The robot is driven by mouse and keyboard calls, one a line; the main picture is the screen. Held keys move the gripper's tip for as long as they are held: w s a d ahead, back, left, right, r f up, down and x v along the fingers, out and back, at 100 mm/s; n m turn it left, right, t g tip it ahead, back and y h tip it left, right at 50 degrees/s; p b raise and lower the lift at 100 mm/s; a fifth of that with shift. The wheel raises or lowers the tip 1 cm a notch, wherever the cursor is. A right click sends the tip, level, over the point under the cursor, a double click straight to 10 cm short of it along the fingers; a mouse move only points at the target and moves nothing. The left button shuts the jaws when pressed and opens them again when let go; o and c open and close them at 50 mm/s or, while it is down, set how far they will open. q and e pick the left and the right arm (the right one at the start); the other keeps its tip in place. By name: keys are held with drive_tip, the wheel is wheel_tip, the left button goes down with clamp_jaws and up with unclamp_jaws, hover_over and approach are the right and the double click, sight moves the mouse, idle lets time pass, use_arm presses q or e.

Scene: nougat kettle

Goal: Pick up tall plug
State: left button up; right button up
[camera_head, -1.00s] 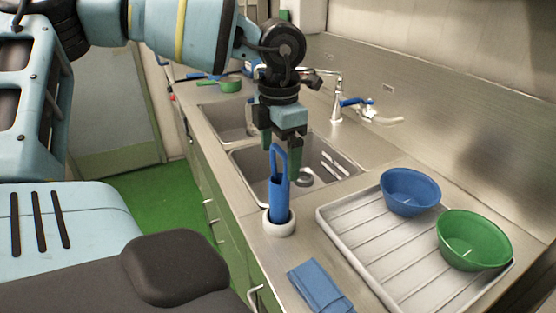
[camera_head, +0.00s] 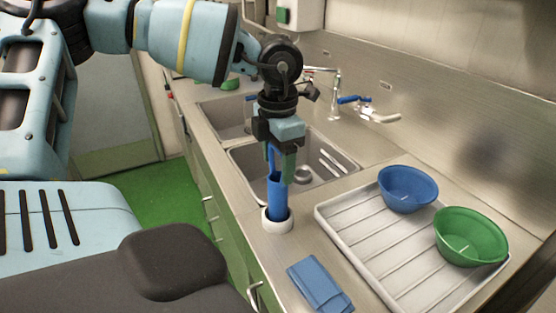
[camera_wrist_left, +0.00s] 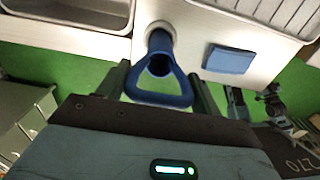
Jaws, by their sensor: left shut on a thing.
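The tall plug (camera_head: 277,196) is a blue upright tube with a loop handle on top. It stands in a white ring holder (camera_head: 277,222) on the counter, in front of the near sink basin. My left gripper (camera_head: 281,165) comes down from above and is shut on the plug's handle. In the left wrist view the plug's loop handle (camera_wrist_left: 160,98) lies between the two fingers, and the white ring (camera_wrist_left: 160,30) shows behind it. The plug's lower end is hidden inside the ring. My right gripper is not in view.
A ribbed draining tray (camera_head: 352,254) at the right holds a blue bowl (camera_head: 408,190) and a green bowl (camera_head: 470,237). A folded blue cloth (camera_head: 320,285) lies on the counter near the front. Two sink basins and a tap (camera_head: 336,102) are behind the plug. The wall rises at the back.

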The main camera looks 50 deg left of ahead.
use_arm(q)
drive_tip(key=shift+r, duration=0.15)
